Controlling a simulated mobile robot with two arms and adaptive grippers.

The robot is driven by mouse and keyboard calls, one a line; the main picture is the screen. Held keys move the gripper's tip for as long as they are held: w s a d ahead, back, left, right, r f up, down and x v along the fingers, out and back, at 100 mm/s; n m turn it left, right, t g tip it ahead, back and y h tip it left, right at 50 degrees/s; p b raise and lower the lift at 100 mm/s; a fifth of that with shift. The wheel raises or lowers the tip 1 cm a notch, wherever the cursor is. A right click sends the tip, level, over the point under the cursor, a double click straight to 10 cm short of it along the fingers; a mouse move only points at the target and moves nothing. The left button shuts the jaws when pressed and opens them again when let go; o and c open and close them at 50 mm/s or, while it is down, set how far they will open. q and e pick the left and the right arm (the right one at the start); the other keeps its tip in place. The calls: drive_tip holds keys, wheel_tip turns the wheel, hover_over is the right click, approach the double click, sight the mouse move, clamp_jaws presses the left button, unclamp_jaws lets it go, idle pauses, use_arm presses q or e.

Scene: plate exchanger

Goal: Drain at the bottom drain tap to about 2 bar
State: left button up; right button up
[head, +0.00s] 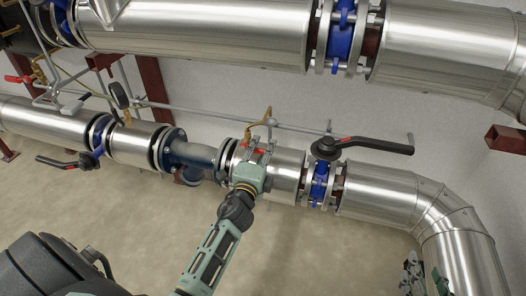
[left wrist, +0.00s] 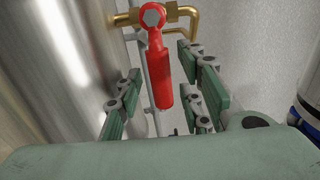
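A tap with a red lever handle on a brass fitting shows in the left wrist view (left wrist: 161,75); its lever hangs down. In the head view the red lever (head: 259,151) shows small on the lower steel pipe, just beyond my left gripper (head: 262,158). My left gripper is open, its green pads (left wrist: 155,105) on either side of the lever, with gaps visible to both. My right gripper (head: 426,276) is at the lower right edge, its fingers apart and empty, partly cut off by the frame. No pressure reading is legible.
A large black-handled valve (head: 372,146) is right of the tap, and another black lever (head: 62,163) is at left. A second red-handled tap (head: 18,79) is at far left. A steel pipe (head: 200,30) runs above. The floor (head: 110,215) in front is clear.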

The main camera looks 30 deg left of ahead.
use_arm(q)
drive_tip(key=v, duration=1.2)
